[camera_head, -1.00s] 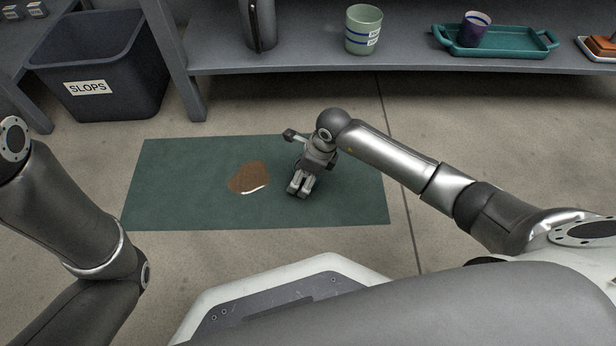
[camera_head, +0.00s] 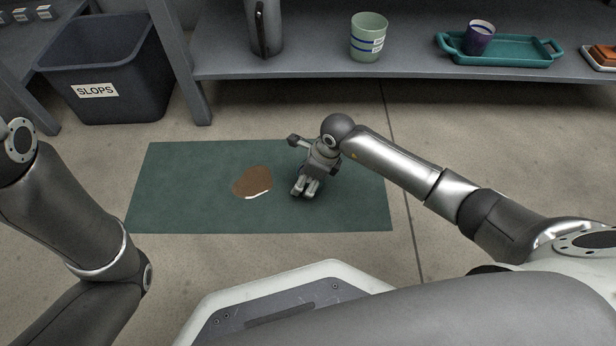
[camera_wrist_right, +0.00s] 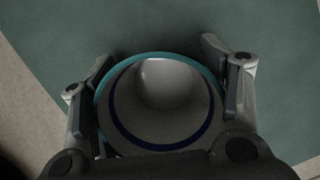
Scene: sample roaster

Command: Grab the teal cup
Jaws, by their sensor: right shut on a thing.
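The teal cup (camera_wrist_right: 160,62) shows in the right wrist view, seen into its open mouth, with a teal rim, a pale inside and a dark blue ring. My right gripper (camera_wrist_right: 158,88) has a finger on each side of it and is shut on it. In the head view my right gripper (camera_head: 305,187) points down over the green mat (camera_head: 350,210); I cannot make out the cup there. My left arm shows at the left, but its gripper is out of view.
A brown spill (camera_head: 253,182) with a white sliver at its edge lies on the mat. A SLOPS bin (camera_head: 105,65) stands at the left.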

